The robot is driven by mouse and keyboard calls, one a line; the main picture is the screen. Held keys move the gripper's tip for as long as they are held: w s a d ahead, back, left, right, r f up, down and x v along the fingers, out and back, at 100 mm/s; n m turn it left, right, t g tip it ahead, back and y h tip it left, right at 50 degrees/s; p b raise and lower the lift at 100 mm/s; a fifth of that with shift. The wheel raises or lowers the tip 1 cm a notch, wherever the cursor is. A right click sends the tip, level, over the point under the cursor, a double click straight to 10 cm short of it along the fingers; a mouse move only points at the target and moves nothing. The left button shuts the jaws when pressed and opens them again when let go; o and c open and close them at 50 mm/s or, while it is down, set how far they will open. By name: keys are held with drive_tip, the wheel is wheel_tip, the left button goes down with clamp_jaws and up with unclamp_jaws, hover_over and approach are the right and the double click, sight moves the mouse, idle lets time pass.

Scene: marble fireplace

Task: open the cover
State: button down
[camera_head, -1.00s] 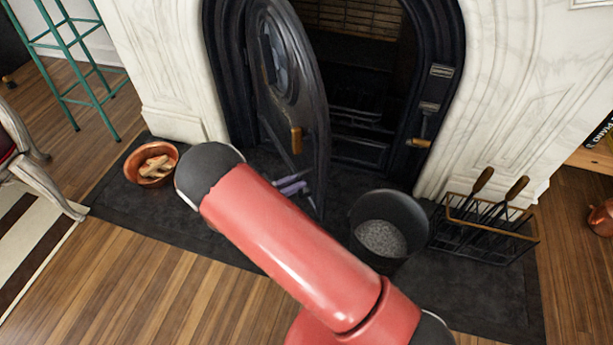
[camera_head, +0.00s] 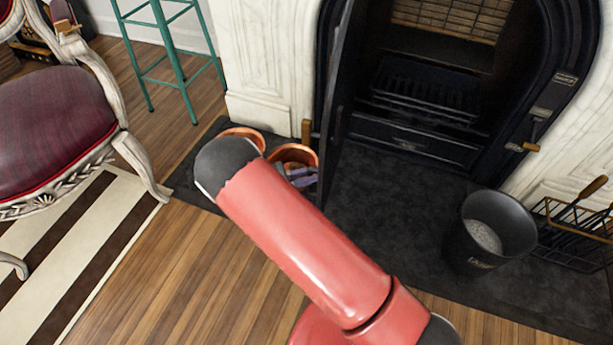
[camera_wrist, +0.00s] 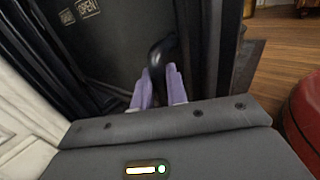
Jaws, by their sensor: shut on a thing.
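The cover is the dark arched fireplace door (camera_head: 340,105), seen nearly edge-on in the head view and swung well out from the black opening. A wooden handle (camera_head: 306,131) sticks out on its left side. In the wrist view, the fingers of my gripper (camera_wrist: 158,75) are closed about a dark curved part (camera_wrist: 162,52) in front of the door's dark face. The exact grip contact is hard to see.
Copper bowls (camera_head: 292,154) sit on the hearth by my gripper. A black bucket (camera_head: 490,235) and a wire tool rack (camera_head: 575,235) stand at the right. A red chair (camera_head: 55,130) and green stool (camera_head: 170,50) are left. The hearth before the opening is clear.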

drive_tip(key=shift+w+d+r, duration=0.1)
drive_tip(key=shift+w+r, duration=0.1)
drive_tip(key=shift+w, duration=0.35)
drive_tip(key=c, duration=1.4)
unclamp_jaws()
drive_tip(key=shift+d, duration=0.15)
drive_tip(key=shift+s, duration=0.15)
drive_tip(key=shift+a, duration=0.3)
drive_tip(key=v, duration=0.7)
drive_tip(key=shift+a, duration=0.2)
